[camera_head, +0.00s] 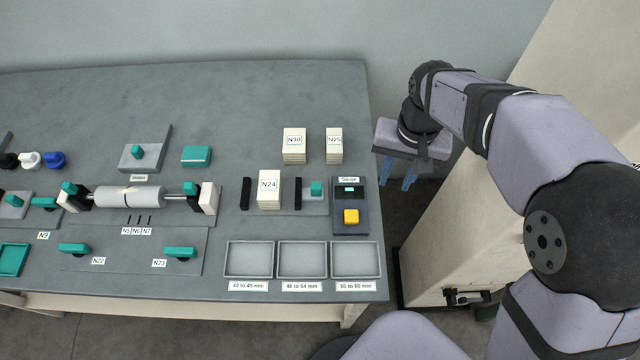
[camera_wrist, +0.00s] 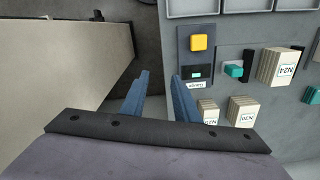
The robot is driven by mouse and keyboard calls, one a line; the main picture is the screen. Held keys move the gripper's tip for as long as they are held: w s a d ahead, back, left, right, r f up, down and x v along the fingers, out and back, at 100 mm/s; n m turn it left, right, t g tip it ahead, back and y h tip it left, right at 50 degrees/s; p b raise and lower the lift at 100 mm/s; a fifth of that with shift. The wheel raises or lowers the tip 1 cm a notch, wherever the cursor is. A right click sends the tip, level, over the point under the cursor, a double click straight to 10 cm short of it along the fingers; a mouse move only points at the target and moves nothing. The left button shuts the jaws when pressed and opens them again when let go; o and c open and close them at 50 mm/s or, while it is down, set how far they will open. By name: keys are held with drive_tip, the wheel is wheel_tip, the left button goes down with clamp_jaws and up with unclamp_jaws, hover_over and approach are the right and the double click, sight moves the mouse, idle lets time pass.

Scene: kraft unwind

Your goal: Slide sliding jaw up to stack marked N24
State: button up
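The stack marked N24 (camera_head: 269,190), pale blocks with a white label, stands between two upright black plates. The sliding jaw (camera_head: 298,194) is the right plate, beside a teal knob (camera_head: 316,187); a gap separates it from the stack. The left plate (camera_head: 245,193) also stands a little apart from the stack. My gripper (camera_head: 396,176) is off the table's right edge, pointing down, its blue fingers apart and empty. In the wrist view my gripper (camera_wrist: 160,78) is open, with the stack (camera_wrist: 272,66), jaw (camera_wrist: 249,62) and teal knob (camera_wrist: 233,71) to its right.
The gauge box (camera_head: 350,218) with a yellow button stands right of the jaw, between it and my gripper. Stacks N30 (camera_head: 294,146) and N25 (camera_head: 334,146) stand behind. Three grey trays (camera_head: 303,274) lie in front. A pale cabinet (camera_head: 470,220) stands right of the table.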

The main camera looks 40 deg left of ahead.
sight(316, 186)
drive_tip(key=s+a+n, duration=0.1)
drive_tip(key=s+a, duration=0.2)
drive_tip(key=a, duration=0.1)
drive_tip(key=s+a+n, duration=0.1)
drive_tip(key=s+a, duration=0.2)
drive_tip(key=a, duration=0.2)
drive_tip(key=s+a, duration=0.4)
drive_tip(key=shift+a+f+n, duration=0.25)
drive_tip(key=shift+f+n, duration=0.15)
drive_tip(key=shift+f+p, duration=0.7)
drive_tip(key=shift+f, duration=3)
